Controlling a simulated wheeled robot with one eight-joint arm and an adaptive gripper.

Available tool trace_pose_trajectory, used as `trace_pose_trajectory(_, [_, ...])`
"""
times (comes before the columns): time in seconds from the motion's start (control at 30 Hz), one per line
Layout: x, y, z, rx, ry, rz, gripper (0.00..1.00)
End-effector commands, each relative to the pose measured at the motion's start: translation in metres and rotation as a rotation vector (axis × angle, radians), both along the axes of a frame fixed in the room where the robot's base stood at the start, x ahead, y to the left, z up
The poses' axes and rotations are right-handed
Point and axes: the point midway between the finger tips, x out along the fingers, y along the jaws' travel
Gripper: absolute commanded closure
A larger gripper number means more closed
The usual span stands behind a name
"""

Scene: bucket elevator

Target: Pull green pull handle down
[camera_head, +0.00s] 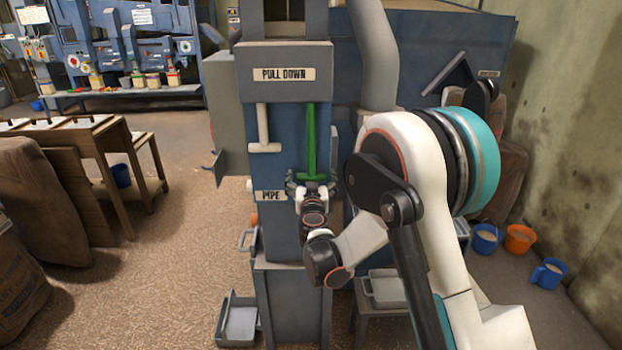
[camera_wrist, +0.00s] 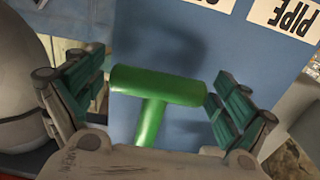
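The green pull handle (camera_head: 310,140) hangs upright on the blue elevator front under the "PULL DOWN" sign (camera_head: 284,74). It is T-shaped, with a crossbar at its lower end. In the wrist view the green crossbar (camera_wrist: 158,85) lies between the two spread fingers of my gripper (camera_wrist: 150,100). The right finger pad is close to one end of the bar; I cannot tell if it touches. The left pad stands apart from the other end. My gripper (camera_head: 310,182) is open at the crossbar in the head view, partly hiding it.
A white T-shaped handle (camera_head: 264,130) hangs left of the green one. A "PIPE" label (camera_head: 271,196) is below it. A grey pipe (camera_head: 376,60) rises at the right. Blue and orange buckets (camera_head: 520,239) stand by the right wall.

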Motion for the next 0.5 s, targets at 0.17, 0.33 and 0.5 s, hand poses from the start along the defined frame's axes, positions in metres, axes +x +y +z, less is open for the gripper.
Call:
trace_pose_trajectory(0.17, [0.0, 0.0, 0.0, -0.001, 0.0, 0.0, 0.05])
trace_pose_trajectory(0.33, [-0.004, 0.0, 0.001, -0.001, 0.0, 0.0, 0.05])
trace_pose_trajectory(0.5, [-0.026, 0.001, 0.001, -0.001, 0.0, 0.001, 0.05])
